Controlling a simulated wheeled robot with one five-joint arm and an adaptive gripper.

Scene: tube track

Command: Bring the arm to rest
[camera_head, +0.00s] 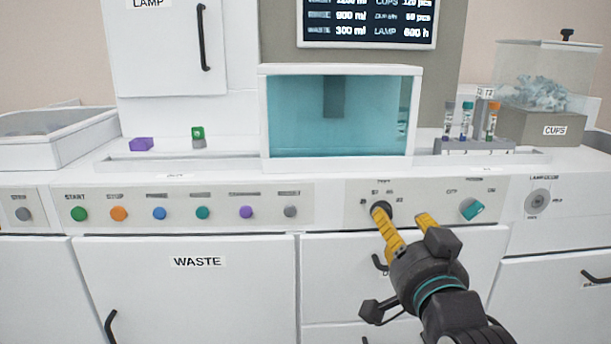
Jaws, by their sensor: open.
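My gripper (408,227) has two yellow fingers and a dark body. It is in front of the right control panel (352,213), with its fingers spread apart and nothing seen between them. The left fingertip overlaps a dark round knob (381,208) in the picture. I cannot tell whether it touches the knob. My arm comes in from the lower right and hides part of the drawer front below the panel.
A teal knob (472,209) is right of my gripper. Colored buttons, including a green one (79,214), line the left panel. A teal-windowed chamber (340,68) stands behind. A tube rack (478,145) holds several tubes. Drawer handles (597,276) stick out low down.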

